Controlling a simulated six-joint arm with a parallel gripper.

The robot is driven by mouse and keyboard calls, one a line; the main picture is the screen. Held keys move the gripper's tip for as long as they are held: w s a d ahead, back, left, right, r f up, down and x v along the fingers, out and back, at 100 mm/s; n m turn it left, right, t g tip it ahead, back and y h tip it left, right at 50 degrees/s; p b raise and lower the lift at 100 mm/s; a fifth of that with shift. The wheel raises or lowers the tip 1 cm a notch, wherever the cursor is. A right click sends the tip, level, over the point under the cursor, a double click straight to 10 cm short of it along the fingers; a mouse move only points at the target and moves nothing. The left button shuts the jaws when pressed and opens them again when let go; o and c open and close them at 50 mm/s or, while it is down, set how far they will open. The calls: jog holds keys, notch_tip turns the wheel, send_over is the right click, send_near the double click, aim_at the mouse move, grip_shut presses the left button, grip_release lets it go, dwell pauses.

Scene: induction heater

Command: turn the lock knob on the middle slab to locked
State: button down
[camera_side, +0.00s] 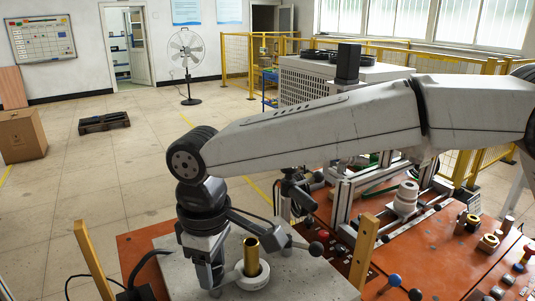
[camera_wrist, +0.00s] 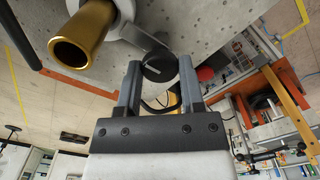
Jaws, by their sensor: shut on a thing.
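The lock knob (camera_wrist: 158,66) is a round black knob with a short pale mark, seen in the wrist view between my fingers. The mark lies slightly tilted from horizontal. My gripper (camera_wrist: 159,82) is shut on the knob, one finger on each side. In the side view my gripper (camera_side: 210,278) points down at the slab, and the knob is hidden there. The middle slab (camera_side: 310,278) is grey and speckled, and it also fills the top of the wrist view (camera_wrist: 215,35). I cannot read any lock marking beside the knob.
A brass tube (camera_side: 251,256) stands in a white ring (camera_side: 252,277) close beside my gripper; the tube also shows in the wrist view (camera_wrist: 84,36). Yellow posts (camera_side: 95,258) (camera_side: 364,250) rise at both sides of the slab. A red button (camera_wrist: 206,74) lies beyond the right finger.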

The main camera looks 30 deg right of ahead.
aim_at(213, 269)
jog(key=shift+r, duration=0.1)
jog(key=shift+c, duration=1.1)
grip_release()
jog(key=shift+r, duration=3.85)
